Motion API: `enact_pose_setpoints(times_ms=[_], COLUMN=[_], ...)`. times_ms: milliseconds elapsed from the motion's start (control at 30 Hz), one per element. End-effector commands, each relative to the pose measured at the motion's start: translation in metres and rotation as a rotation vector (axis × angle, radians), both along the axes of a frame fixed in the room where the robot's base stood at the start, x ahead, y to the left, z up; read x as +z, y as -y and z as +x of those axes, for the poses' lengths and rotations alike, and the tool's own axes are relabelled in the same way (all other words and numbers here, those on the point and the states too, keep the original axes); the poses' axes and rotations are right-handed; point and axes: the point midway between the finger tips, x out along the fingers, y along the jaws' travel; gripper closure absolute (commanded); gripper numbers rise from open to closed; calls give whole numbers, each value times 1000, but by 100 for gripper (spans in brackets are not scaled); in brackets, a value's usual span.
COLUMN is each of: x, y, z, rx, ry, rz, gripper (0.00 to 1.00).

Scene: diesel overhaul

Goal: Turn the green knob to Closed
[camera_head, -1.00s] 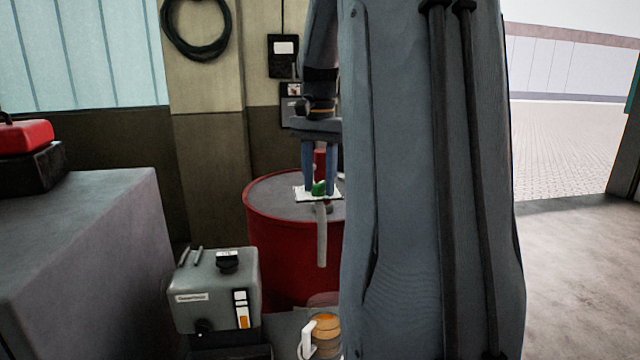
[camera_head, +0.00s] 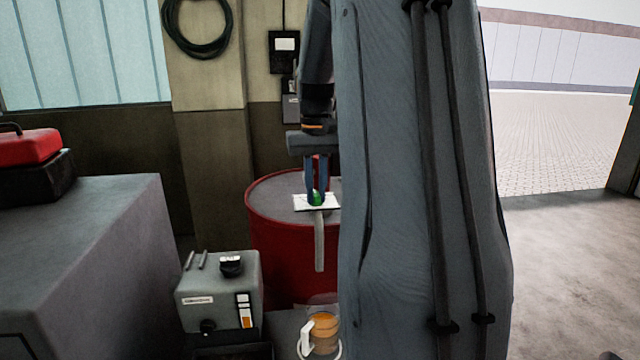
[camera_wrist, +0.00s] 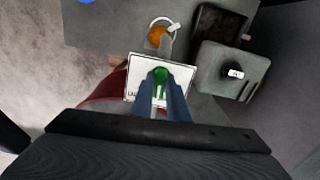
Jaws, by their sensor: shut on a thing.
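The green knob (camera_head: 317,198) sits on a white plate (camera_head: 301,204) in front of the red drum. In the wrist view the knob (camera_wrist: 160,75) shows between the fingertips, with the white plate (camera_wrist: 137,66) around it. My gripper (camera_head: 317,195) points down and its fingers are shut on the knob; it also shows in the wrist view (camera_wrist: 162,82). The fingers hide part of the knob, and the plate's markings are too small to read, so I cannot tell which position the knob is in.
The red drum (camera_head: 275,240) stands behind the plate. A grey box (camera_head: 215,290) with a black cap and a jug of orange liquid (camera_head: 325,333) stand nearer. A grey cabinet (camera_head: 85,250) with a red-topped toolbox (camera_head: 30,147) is at left. Open floor lies at right.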

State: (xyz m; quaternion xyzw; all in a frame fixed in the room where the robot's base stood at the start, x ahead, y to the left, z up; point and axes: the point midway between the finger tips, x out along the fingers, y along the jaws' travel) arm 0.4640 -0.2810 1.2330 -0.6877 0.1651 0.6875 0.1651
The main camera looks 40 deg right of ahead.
Motion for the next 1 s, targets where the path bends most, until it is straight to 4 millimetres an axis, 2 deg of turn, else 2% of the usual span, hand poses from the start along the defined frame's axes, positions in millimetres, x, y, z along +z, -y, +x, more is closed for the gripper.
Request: enact_pose_setpoints(times_ms=[400, 533, 767, 800, 1000], x=[0, 0, -1, -1, 0], y=[-2, -2, -2, -2, -2], z=[1, 1, 1, 1, 1], rx=[518, 606, 622, 622, 620], ry=[0, 0, 0, 0, 0], rz=[1, 1, 1, 1, 1], gripper=[94, 94, 94, 83, 49])
